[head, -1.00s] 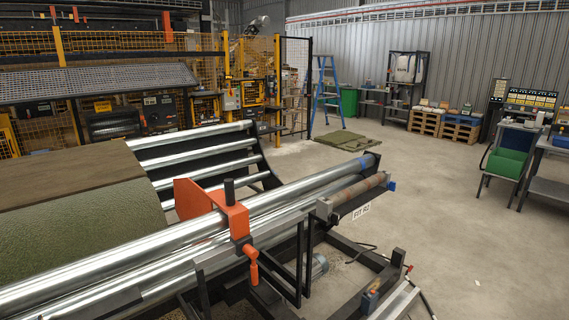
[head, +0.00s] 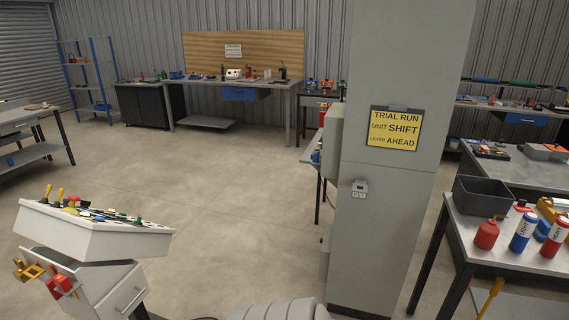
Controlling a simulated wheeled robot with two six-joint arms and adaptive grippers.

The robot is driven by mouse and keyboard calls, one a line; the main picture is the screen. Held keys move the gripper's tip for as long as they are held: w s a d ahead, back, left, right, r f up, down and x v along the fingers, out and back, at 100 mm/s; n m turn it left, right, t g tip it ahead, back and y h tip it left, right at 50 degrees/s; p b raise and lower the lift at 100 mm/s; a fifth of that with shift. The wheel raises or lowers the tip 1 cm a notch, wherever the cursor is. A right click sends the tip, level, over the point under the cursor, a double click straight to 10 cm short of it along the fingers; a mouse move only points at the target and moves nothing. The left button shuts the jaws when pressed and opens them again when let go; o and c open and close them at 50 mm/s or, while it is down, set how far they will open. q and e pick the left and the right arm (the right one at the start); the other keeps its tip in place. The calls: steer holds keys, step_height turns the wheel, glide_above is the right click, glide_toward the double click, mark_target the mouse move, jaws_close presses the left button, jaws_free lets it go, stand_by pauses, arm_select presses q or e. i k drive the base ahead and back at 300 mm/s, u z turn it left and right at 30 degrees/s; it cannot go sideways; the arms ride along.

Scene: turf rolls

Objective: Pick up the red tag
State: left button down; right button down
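A small red piece (head: 62,284) hangs on the left side of a white control console (head: 95,236) at the lower left. It may be the red tag, but it is too small to tell its shape for sure. A yellow piece (head: 27,270) hangs just left of it. Neither of my grippers is in view.
A grey pillar (head: 393,190) with a yellow sign (head: 394,128) stands right of centre. At right, a table (head: 470,228) holds a dark bin (head: 493,196), a red bottle (head: 487,234) and white-labelled cans. A workbench (head: 225,85) stands at the back. The floor (head: 230,190) between console and pillar is clear.

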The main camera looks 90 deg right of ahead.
mark_target(520, 207)
steer(key=z, duration=4.4)
